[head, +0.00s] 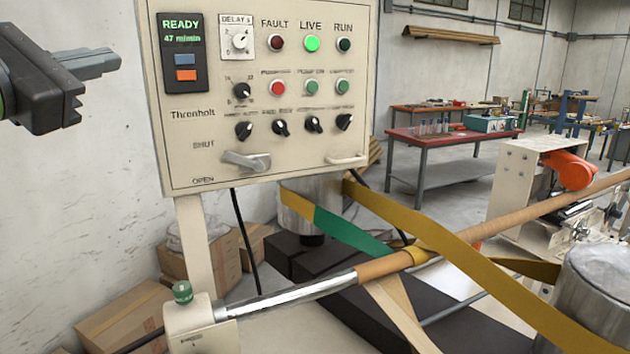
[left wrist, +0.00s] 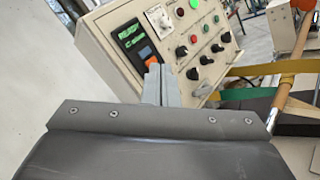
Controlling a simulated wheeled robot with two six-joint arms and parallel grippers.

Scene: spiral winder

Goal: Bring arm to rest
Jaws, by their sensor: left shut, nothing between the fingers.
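My left gripper (head: 98,64) comes in from the left edge of the head view, just left of the cream control panel (head: 255,183) and apart from it. Its fingers are shut with nothing between them and point right. In the left wrist view the shut fingers (left wrist: 155,84) stand in front of the panel (left wrist: 125,80). The panel display (head: 183,38) reads READY in green. The LIVE lamp (head: 312,43) glows green; the FAULT and RUN lamps look dark. The grey lever handle (head: 246,161) lies between the SHUT and OPEN labels. My right gripper is not in view.
Below the panel, a brown tube (head: 520,215) lies on a shiny mandrel (head: 290,297), with a yellow belt (head: 440,240) running around metal drums (head: 600,285). Cardboard boxes (head: 125,312) stand by the wall. A red-topped table (head: 455,137) stands behind.

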